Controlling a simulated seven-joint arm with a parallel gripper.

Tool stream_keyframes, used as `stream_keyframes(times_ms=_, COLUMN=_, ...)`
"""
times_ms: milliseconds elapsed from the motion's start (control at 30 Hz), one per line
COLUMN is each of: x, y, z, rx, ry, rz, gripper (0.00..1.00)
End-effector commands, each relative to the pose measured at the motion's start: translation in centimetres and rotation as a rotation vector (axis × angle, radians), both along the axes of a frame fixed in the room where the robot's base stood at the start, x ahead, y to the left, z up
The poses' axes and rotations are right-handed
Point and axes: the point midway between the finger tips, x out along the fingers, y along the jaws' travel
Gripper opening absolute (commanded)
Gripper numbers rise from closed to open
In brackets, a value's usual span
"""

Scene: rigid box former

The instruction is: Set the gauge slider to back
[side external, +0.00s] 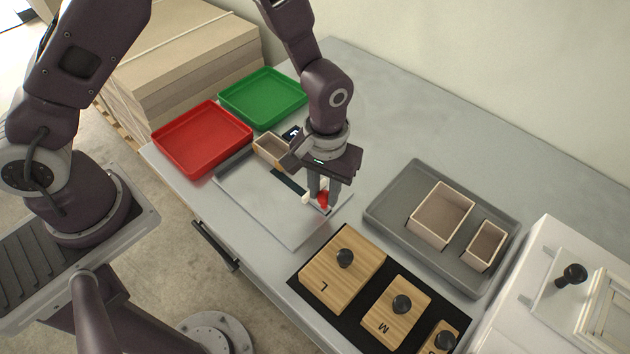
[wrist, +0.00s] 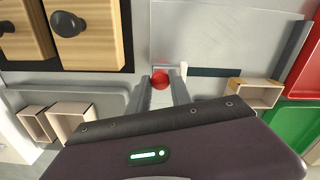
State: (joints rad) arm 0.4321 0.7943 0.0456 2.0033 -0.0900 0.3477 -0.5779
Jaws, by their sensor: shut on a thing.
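The gauge slider's red knob (side external: 323,199) is on the metal gauge plate (side external: 290,225), toward the plate's right end in the side external view. My gripper (side external: 324,202) points down over it, shut on the knob. In the wrist view the red knob (wrist: 160,79) shows between the two fingertips (wrist: 161,86). A dark slot (side external: 289,181) runs along the plate to the left of the knob, with a small white piece (side external: 306,198) between them. The foot of the slider is partly hidden by my fingers.
A small open box (side external: 268,148) stands at the plate's far left. Red (side external: 200,140) and green (side external: 262,97) trays lie beyond. A grey tray (side external: 390,205) with two open boxes is at right. Knobbed wooden blocks L (side external: 330,275) and M (side external: 395,318) stand in front.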

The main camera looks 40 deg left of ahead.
Motion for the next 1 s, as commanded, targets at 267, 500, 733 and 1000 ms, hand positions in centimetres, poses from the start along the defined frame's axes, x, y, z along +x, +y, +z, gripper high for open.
stream_keyframes(times_ms=267, x=0.1, y=-0.3, z=0.1, rx=-0.006, ry=-0.004, rz=-0.001, gripper=0.43)
stream_keyframes(times_ms=500, x=0.0, y=-0.2, z=0.0, rx=-0.004, ry=-0.002, rz=-0.001, gripper=0.47)
stream_keyframes(times_ms=733, x=0.1, y=-0.2, z=2.5, rx=-0.005, ry=-0.008, rz=-0.001, gripper=0.47)
stream_keyframes(times_ms=1000, x=0.1, y=-0.2, z=6.9, rx=-0.005, ry=-0.004, rz=-0.002, gripper=0.47)
